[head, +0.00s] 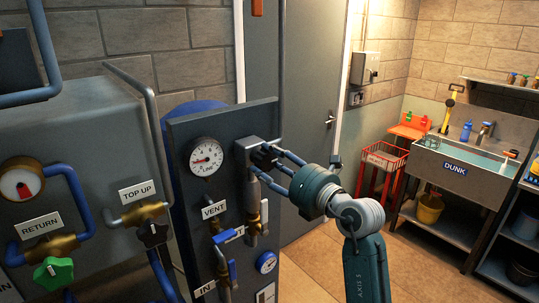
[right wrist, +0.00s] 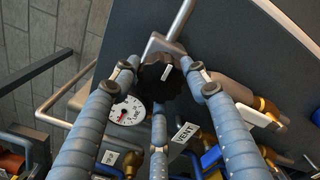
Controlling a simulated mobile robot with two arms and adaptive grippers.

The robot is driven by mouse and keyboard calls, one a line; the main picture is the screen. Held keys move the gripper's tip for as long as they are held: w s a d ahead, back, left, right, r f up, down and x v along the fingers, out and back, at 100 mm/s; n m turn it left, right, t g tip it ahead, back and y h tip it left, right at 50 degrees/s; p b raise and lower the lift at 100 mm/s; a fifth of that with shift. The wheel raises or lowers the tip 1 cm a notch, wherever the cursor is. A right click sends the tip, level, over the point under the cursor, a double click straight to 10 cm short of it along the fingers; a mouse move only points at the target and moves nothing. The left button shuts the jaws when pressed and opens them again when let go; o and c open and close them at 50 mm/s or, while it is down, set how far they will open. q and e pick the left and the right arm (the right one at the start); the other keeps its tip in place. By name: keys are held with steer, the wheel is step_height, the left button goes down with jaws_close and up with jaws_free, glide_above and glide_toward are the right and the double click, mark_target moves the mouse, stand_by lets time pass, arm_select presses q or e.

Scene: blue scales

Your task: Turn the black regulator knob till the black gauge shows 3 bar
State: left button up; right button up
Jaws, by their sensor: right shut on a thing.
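The black regulator knob (head: 264,158) sits on a grey block at the top of the dark panel. In the right wrist view the knob (right wrist: 160,80) is a dark lobed disc with a white mark. My right gripper (head: 268,163) has its blue-grey fingers around the knob's sides and is shut on it. The gauge also shows in the right wrist view (right wrist: 127,112). My left gripper is out of view.
A grey tank with a green knob (head: 54,270) and a dark TOP UP knob (head: 152,234) stands left. Floor (head: 310,255) is open at right, before the DUNK sink (head: 455,170).

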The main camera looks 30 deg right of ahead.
steer(key=shift+f+m+p, duration=0.2)
steer(key=shift+m+p, duration=0.95)
steer(key=shift+m, duration=0.15)
steer(key=shift+f, duration=0.1)
steer(key=o, duration=1.1)
steer(key=shift+o, duration=0.2)
steer(key=s, duration=1.2)
steer(key=shift+d, duration=0.45)
